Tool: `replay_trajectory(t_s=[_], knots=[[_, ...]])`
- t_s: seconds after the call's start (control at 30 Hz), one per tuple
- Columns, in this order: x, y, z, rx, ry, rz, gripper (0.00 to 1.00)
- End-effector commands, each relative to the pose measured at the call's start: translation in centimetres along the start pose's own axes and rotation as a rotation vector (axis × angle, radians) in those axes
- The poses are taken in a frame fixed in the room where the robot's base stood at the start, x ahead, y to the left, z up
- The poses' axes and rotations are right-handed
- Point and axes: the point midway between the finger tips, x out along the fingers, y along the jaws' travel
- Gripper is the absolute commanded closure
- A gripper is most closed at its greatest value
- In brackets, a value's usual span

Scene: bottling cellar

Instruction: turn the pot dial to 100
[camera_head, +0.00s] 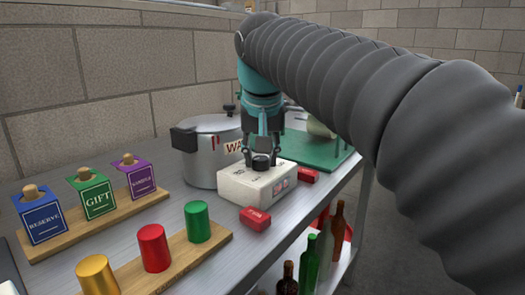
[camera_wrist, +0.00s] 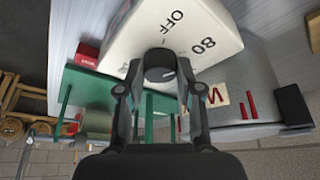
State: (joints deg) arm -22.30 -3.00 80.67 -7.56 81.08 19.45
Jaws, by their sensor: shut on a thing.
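The pot dial (camera_head: 261,162) is a dark round knob on top of a white box (camera_head: 245,188). In the wrist view the dial (camera_wrist: 160,74) has a pale pointer mark, and "OFF" and "80" are printed on the white box (camera_wrist: 195,28) around it. A "100" mark cannot be made out. My gripper (camera_head: 262,158) reaches down from above, its fingers on either side of the dial and shut on it. In the wrist view my gripper (camera_wrist: 158,90) also straddles the dial. A steel pot (camera_head: 210,150) with dark handles stands behind the box.
Red blocks (camera_head: 256,218) lie beside the box. A green board (camera_head: 318,150) is at the back right. Red, green and yellow cups (camera_head: 153,247) stand on a wooden strip at front left. Labelled blue, green and purple boxes (camera_head: 97,193) stand at left. Bottles (camera_head: 326,250) stand below the table edge.

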Motion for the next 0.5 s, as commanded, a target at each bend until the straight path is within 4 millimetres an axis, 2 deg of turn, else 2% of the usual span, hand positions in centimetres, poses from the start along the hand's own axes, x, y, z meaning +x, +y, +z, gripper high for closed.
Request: replay_trajectory(t_s=[0.5], knots=[[0.16,-0.35,-0.05,0.450,-0.003,0.187,0.99]])
